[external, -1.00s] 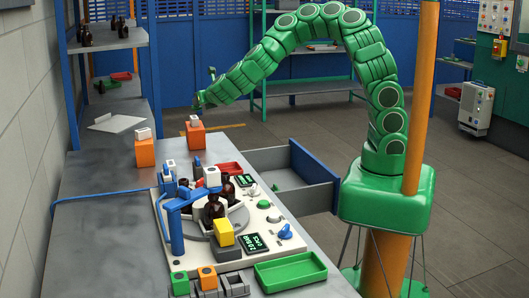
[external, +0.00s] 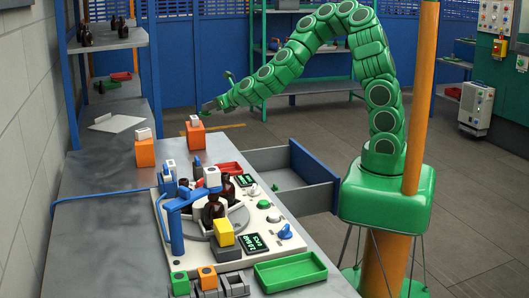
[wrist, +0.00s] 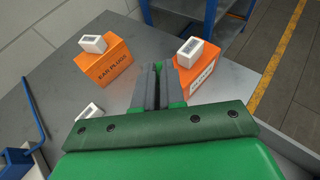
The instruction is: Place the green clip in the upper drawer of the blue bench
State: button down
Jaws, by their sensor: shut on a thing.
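My gripper (external: 209,106) is raised over the far part of the bench, near an orange box. In the wrist view its grey fingers (wrist: 158,84) are shut on a small green piece, which looks like the green clip (wrist: 157,66); the fingers hide most of it. The blue bench (external: 100,215) has a grey top. A drawer (external: 312,198) with a blue front stands pulled out on its right side, open at the top. It is to the right of my gripper and lower. A small green spot shows inside it, too small to identify.
Two orange boxes with white blocks on top, one marked ear plugs (wrist: 103,67), stand near my gripper. A red tray (external: 229,168), a device with amber bottles (external: 213,210) and a green tray (external: 290,271) crowd the nearer bench. An orange post (external: 421,100) stands by my base.

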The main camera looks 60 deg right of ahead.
jog(key=shift+s+f, duration=0.1)
jog(key=shift+s, duration=0.1)
notch_tip(320, 180, up, 18)
jog(key=w+a+f+n+g+y, duration=0.1)
jog(key=w+a+f+n+y, duration=0.1)
jog(key=w+a+n+y, duration=0.55)
jog(key=r+n+g+y, duration=0.2)
jog(key=n+g+y, duration=0.4)
jog(key=n+g, duration=0.6)
send_over(147, 193)
jog(key=m, duration=0.1)
jog(key=shift+m+g, duration=0.25)
jog(key=shift+g, duration=0.05)
notch_tip(147, 193, down, 33)
jog(key=shift+s+f, duration=0.1)
jog(key=shift+s, duration=0.05)
dwell(0.4)
